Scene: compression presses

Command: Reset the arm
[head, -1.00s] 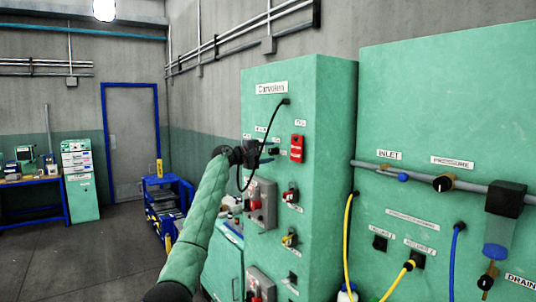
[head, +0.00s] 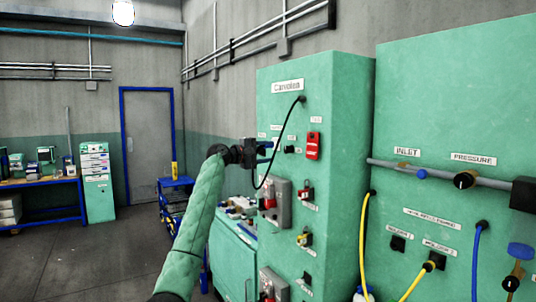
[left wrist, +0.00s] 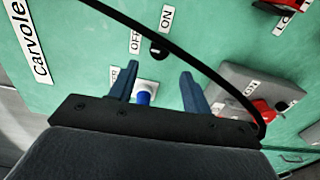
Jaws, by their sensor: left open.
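My left arm (head: 195,225) in its green padded sleeve reaches up from the bottom of the head view. Its gripper (head: 269,151) is open and empty in front of the green Carvolen cabinet (head: 345,150). In the left wrist view the two dark blue fingers (left wrist: 160,84) stand apart, pointing at the panel. A blue knob (left wrist: 144,96) on a white plate shows between them, near the left finger; I cannot tell whether they touch. A black OFF/ON switch (left wrist: 158,48) is just beyond the fingertips. My right gripper is not in view.
A black cable (head: 270,165) loops down the panel beside my gripper. A red tag (head: 313,145) and red switches (head: 270,202) are on the cabinet. A second green cabinet (head: 460,100) with pipe and hoses stands right. A blue cart (head: 174,200) and open floor (head: 80,265) lie left.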

